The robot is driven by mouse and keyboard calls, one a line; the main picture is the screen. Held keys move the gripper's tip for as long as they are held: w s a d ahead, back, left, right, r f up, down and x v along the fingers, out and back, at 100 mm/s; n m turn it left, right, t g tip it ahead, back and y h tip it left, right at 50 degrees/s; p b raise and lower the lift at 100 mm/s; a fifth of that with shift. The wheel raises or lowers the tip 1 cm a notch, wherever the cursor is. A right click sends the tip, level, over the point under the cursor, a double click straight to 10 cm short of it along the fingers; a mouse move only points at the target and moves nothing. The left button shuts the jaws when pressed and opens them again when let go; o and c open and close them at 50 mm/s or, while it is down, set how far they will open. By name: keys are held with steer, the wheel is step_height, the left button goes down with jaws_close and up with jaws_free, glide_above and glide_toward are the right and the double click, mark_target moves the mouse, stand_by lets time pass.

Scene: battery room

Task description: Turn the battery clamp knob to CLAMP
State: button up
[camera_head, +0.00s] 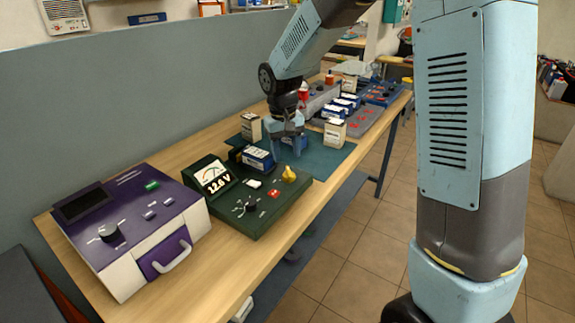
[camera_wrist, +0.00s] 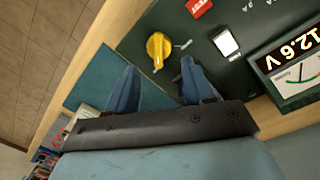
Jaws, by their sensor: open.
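The yellow knob (camera_head: 289,174), which looks like the clamp knob, sits at the right rear corner of the dark green tester (camera_head: 262,219). In the wrist view the yellow knob (camera_wrist: 158,48) lies just beyond my fingertips, roughly in line with the gap between them. White marks show on the panel beside it, but I cannot read its labels. My gripper (camera_head: 290,143) is behind the tester, above the teal mat. In the wrist view my gripper (camera_wrist: 157,73) has its two blue fingers spread apart with nothing between them. The fingers do not appear to touch the knob.
The tester carries a 12.6 V meter (camera_head: 213,177), a black knob (camera_head: 251,206) and a blue battery (camera_head: 258,158). A purple and white unit (camera_head: 130,235) stands at the left. Boxes (camera_head: 334,131) stand near my gripper on the mat (camera_head: 325,160). The table's front edge is close.

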step_height(320, 180, up, 6)
steer(key=shift+a+r, duration=0.2)
stand_by(0.3)
steer(key=s+d+r+m+t, duration=0.2)
steer(key=s+d+r, duration=0.7)
steer(key=s+d, duration=0.25)
steer(key=s+d+t, duration=0.1)
steer(key=s+d, duration=0.3)
steer(key=s, duration=0.3)
steer(key=s+d+r+m+t, duration=0.1)
steer(key=s+d+t, duration=0.1)
steer(key=s+d, duration=0.2)
steer(key=s, duration=0.3)
steer(key=shift+d+r+y, duration=0.2)
steer(key=shift+r+y, duration=0.05)
steer(key=shift+y, duration=0.15)
steer(key=shift+c, duration=0.2)
stand_by(0.3)
